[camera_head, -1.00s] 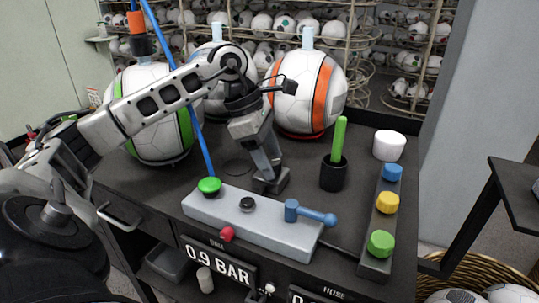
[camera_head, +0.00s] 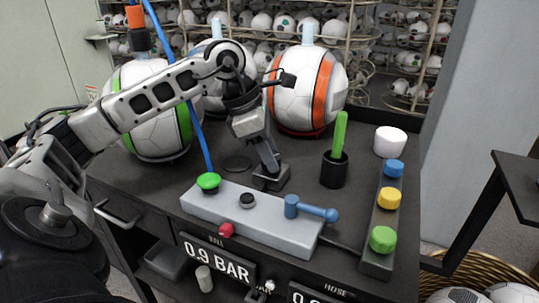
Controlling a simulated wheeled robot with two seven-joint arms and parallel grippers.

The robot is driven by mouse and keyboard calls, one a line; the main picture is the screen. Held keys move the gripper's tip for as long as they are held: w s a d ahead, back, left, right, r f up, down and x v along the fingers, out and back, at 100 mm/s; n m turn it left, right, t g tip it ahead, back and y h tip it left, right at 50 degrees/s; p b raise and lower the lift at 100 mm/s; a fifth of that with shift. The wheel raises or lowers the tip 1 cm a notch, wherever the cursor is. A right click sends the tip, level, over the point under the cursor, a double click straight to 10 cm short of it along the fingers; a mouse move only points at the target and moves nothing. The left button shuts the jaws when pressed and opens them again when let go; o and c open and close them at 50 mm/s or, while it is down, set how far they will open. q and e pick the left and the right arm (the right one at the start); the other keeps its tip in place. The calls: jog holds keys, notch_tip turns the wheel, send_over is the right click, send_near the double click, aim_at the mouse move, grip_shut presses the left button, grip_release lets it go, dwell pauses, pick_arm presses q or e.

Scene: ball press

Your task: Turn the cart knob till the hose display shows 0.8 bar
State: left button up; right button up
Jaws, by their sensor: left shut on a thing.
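My left gripper (camera_head: 270,177) points down onto the black cart top, just behind the grey control box (camera_head: 265,222). It is shut on a dark grey block (camera_head: 272,184) at its tips; I cannot tell whether this is the cart knob, as the fingers hide most of it. The ball display (camera_head: 217,258) on the cart front reads 0.9 BAR. The hose display (camera_head: 318,297) is cut off by the bottom edge; only the top of its figures shows, so its value cannot be read. My right gripper is not in view.
A black cup (camera_head: 334,171) with a green stick and a strip of coloured buttons (camera_head: 369,257) stand to the right. Large balls (camera_head: 300,88) stand behind.

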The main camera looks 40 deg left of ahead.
pick_arm(q)
jog(key=shift+n+t+y+b, duration=0.4)
jog(key=shift+n+y, duration=0.1)
jog(key=shift+n, duration=1.1)
jog(key=o, duration=1)
jog(key=p+v, duration=0.2)
jog(key=v, duration=1.4)
jog(key=shift+s, duration=0.1)
